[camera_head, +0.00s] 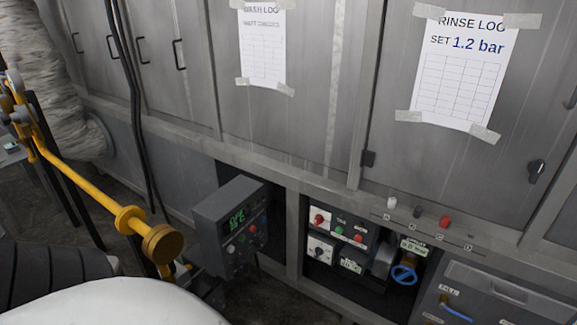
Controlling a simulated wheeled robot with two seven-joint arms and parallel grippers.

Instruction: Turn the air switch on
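I cannot tell which control is the air switch, as the small labels are too small to read. A recessed grey panel (340,240) in the lower cabinet holds a red rotary knob (319,220), small green and red buttons, and a dark knob on a white plate (319,250) below. A ledge right of it carries a pale control (391,204), a dark one (418,211) and a red one (445,222). A separate grey control box (232,224) with a green display and several small buttons stands to the left. Neither of my grippers is in view.
A blue valve wheel (405,272) sits in the opening below the ledge. A grey drawer-like unit (500,296) is at the lower right. A yellow pipe (85,185) with a round brass-coloured end crosses the left. Paper logs (459,70) are taped on the metal doors.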

